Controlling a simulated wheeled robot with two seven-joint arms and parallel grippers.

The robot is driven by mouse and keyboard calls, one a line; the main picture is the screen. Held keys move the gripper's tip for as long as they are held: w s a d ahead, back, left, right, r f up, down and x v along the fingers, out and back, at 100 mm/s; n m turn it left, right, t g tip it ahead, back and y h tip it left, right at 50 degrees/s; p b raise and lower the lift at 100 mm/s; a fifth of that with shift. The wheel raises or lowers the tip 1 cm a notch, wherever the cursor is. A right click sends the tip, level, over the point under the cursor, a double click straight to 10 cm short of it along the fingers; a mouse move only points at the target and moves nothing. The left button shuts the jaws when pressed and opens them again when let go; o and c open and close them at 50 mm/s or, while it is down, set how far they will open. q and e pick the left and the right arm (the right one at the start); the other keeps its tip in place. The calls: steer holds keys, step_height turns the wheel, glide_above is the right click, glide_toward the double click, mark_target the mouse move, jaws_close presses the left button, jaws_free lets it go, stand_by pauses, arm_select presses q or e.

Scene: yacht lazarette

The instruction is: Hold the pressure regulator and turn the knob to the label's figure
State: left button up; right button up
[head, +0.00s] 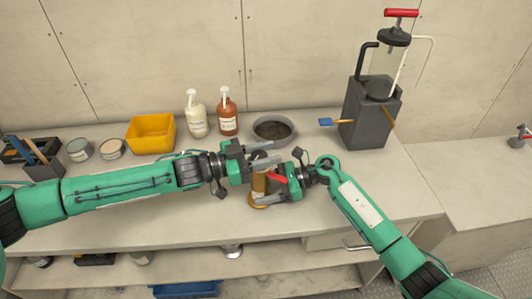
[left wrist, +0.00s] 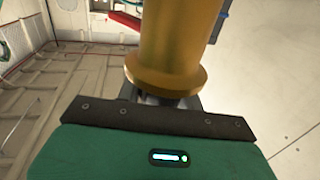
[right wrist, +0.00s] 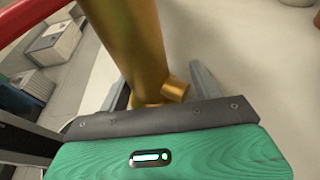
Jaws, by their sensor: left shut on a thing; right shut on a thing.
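The pressure regulator (head: 258,184) is a brass-coloured cylinder, roughly upright near the counter's front edge. My left gripper (head: 262,157) is shut at its top end, where dark material shows between the fingers; the knob's figures are hidden. The left wrist view shows the brass body and its flange (left wrist: 165,78) close up. My right gripper (head: 280,186) is shut on the regulator body from the right. The right wrist view shows the brass body (right wrist: 130,45) and a short side stub (right wrist: 175,89). I cannot make out the label's figure.
Behind stand a grey bowl (head: 273,129), brown bottle (head: 228,117), white bottle (head: 197,119) and yellow bin (head: 150,134). A dark box (head: 370,115) with a pump stands at right. The front counter at left is clear.

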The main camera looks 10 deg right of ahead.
arm_select(q)
steer(key=shift+w, duration=0.1)
steer(key=o, duration=1)
steer(key=shift+a, duration=0.15)
steer(key=v, duration=1.1)
steer(key=shift+a, duration=0.35)
arm_select(e)
steer(key=o, duration=1.2)
steer(key=shift+o, duration=0.2)
